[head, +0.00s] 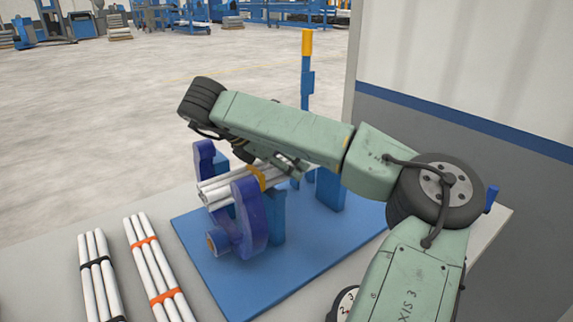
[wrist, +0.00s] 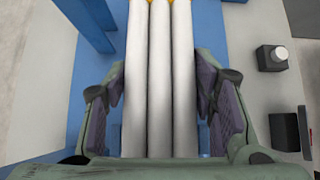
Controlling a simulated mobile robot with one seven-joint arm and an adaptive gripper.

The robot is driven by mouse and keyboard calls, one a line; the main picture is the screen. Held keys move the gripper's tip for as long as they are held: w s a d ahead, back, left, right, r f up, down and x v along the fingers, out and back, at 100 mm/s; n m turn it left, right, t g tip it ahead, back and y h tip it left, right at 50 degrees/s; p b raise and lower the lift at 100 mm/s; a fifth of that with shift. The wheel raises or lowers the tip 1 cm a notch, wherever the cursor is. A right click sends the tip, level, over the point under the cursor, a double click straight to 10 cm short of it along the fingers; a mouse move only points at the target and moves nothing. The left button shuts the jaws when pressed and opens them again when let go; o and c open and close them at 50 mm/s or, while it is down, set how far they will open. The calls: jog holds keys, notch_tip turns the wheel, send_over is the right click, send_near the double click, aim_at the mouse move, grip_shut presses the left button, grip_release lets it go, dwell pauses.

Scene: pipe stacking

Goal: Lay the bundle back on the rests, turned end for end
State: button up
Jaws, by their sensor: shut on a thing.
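The bundle (head: 218,188) of white pipes with a yellow-orange band lies across the blue fixture in the head view, its near end pointing left. In the wrist view the bundle (wrist: 160,70) runs up the picture between the fingers, with orange at the top edge. In the head view my gripper (head: 288,164) is partly hidden under my arm. Blue rests (head: 273,215) stand under the bundle; whether it touches them I cannot tell. The far end is hidden by my arm.
Purple curved brackets (head: 248,212) stand close around the bundle's left part. A blue post with a yellow top (head: 307,75) rises behind. A black-banded bundle (head: 98,275) and an orange-banded bundle (head: 155,268) lie at left. The blue plate's front (head: 310,270) is bare.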

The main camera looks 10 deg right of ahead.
jog(key=shift+f, duration=0.8)
jog(key=shift+f, duration=0.2)
jog(key=o, duration=1.4)
jog(key=shift+o, duration=0.2)
jog(key=shift+r, duration=0.15)
